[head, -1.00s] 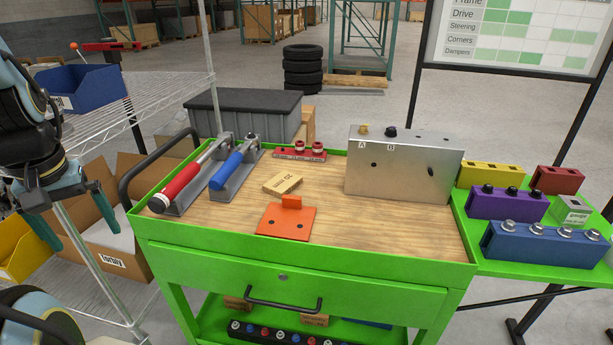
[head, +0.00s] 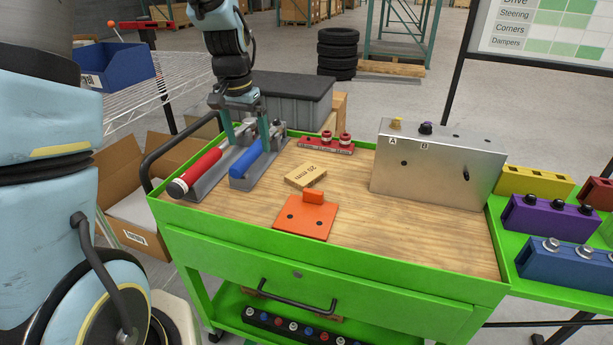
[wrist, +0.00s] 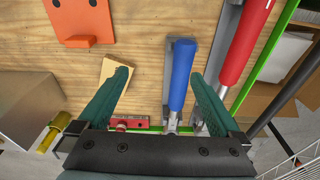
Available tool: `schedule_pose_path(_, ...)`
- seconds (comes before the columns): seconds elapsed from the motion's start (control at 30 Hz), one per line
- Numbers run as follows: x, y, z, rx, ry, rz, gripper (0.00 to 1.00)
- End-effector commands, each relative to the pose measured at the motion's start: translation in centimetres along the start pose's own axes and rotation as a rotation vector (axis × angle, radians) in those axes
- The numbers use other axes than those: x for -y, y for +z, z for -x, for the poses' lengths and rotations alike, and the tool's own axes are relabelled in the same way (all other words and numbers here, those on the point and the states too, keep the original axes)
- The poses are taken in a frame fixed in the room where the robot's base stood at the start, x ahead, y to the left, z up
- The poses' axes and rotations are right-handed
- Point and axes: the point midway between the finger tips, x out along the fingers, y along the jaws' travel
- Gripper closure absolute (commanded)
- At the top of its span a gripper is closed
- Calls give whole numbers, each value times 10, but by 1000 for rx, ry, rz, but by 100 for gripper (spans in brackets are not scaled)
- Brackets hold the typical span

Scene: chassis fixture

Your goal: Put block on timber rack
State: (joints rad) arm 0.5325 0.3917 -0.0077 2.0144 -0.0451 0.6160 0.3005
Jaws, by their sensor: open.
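The block is a pale wooden piece marked "20 mm" (head: 306,175), lying flat on the cart's wooden top behind the orange plate. In the wrist view the block (wrist: 112,68) is partly hidden behind the left finger. My gripper (head: 246,140) is open and empty, above the cart's back left part by the blue-handled tool, left of and behind the block. In the wrist view the blue handle shows between the fingertips (wrist: 160,73), with the fingers apart. I cannot make out which thing is the timber rack.
On the green cart (head: 400,272) are a red-handled tool (head: 197,170), a blue-handled tool (head: 252,158), an orange plate (head: 305,218), a red fixture (head: 326,144) and a tall metal box (head: 435,168). Coloured blocks stand on the right side shelf. The cart top's front right is clear.

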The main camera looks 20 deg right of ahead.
Motion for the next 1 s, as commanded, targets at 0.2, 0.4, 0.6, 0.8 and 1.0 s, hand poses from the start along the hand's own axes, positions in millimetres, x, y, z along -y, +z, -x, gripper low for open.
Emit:
schedule_pose_path(0.2, -80, -76, -24, 3, 37, -280, 0)
schedule_pose_path(0.4, -99, -89, -40, 5, 46, -340, 0)
schedule_pose_path(0.6, -100, -88, -70, 5, 45, -338, 0)
schedule_pose_path(0.8, -101, -88, -85, 4, 45, -336, 0)
schedule_pose_path(1.0, -103, -83, -108, 8, 46, -337, 0)
